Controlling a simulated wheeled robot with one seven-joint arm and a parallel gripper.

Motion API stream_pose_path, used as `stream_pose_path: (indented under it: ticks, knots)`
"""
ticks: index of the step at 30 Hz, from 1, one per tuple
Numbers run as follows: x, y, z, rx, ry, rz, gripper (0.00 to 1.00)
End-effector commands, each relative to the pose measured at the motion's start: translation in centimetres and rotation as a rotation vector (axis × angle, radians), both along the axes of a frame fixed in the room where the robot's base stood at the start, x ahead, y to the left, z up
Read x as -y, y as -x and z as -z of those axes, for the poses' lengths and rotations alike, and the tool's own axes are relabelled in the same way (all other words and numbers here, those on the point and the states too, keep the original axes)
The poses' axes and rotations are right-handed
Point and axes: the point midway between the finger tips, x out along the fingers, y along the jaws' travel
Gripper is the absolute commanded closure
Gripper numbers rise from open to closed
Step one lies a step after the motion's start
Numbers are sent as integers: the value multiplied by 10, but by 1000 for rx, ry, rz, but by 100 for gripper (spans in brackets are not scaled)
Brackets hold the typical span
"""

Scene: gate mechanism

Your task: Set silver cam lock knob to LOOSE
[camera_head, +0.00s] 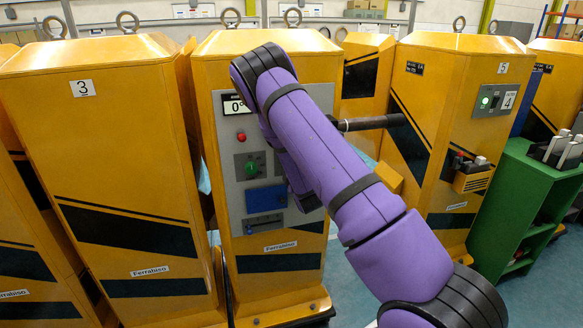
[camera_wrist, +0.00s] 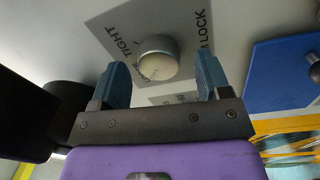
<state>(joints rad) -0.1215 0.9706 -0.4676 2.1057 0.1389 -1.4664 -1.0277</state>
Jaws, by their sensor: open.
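The silver cam lock knob (camera_wrist: 157,58) is a round metal knob on a grey label plate (camera_wrist: 118,30) in the wrist view. The plate reads TIGHT on the left and LOCK on the right; small lettering beside the knob is partly hidden. A pale mark on the knob's face lies near its lower left. My gripper (camera_wrist: 161,64) is open, with one blue-grey finger on each side of the knob and visible gaps between. Whether the fingertips reach around the knob's depth is unclear. In the head view my purple arm hides the knob and gripper.
A black bar (camera_head: 375,122) sticks out on the right. Other yellow cabinets and a green shelf unit (camera_head: 530,185) stand around.

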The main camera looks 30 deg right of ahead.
Motion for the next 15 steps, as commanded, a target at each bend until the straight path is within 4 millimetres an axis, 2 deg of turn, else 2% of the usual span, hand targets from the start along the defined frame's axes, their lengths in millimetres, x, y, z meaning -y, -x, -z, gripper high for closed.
stream_pose_path:
  ticks: [9,15]
  knots:
    - [-16,55,4,-2,0,0,30]
    - [-24,83,6,-2,-1,0,30]
